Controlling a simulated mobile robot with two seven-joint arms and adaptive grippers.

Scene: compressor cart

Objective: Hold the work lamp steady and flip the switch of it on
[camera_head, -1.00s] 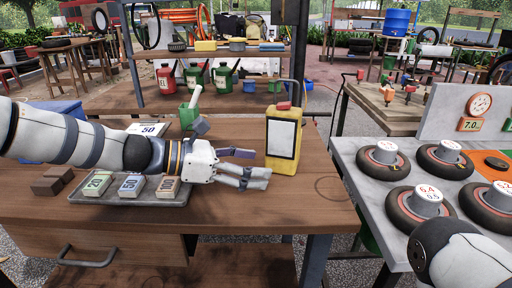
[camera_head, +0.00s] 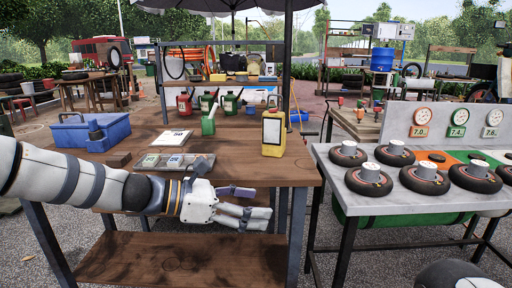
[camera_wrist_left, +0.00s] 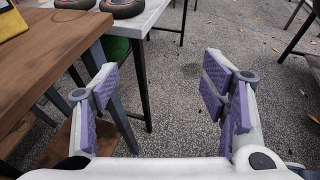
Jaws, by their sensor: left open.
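The work lamp (camera_head: 273,132) is a yellow, box-shaped body with a pale front panel. It stands upright near the right end of the wooden workbench (camera_head: 292,172). A yellow corner at the top left of the left wrist view (camera_wrist_left: 10,22) appears to be the lamp. Its switch is too small to make out now. My left gripper (camera_head: 248,205) is open and empty, in front of the bench edge, apart from the lamp. The left wrist view shows its purple-padded fingers (camera_wrist_left: 160,92) spread over the gravel floor. My right gripper is not in view.
A grey tray with small boxes (camera_head: 205,162), a blue case (camera_head: 90,132) and a green container (camera_head: 208,122) are on the bench. A second table with several wheels (camera_head: 425,180) stands at the right, past a narrow gap.

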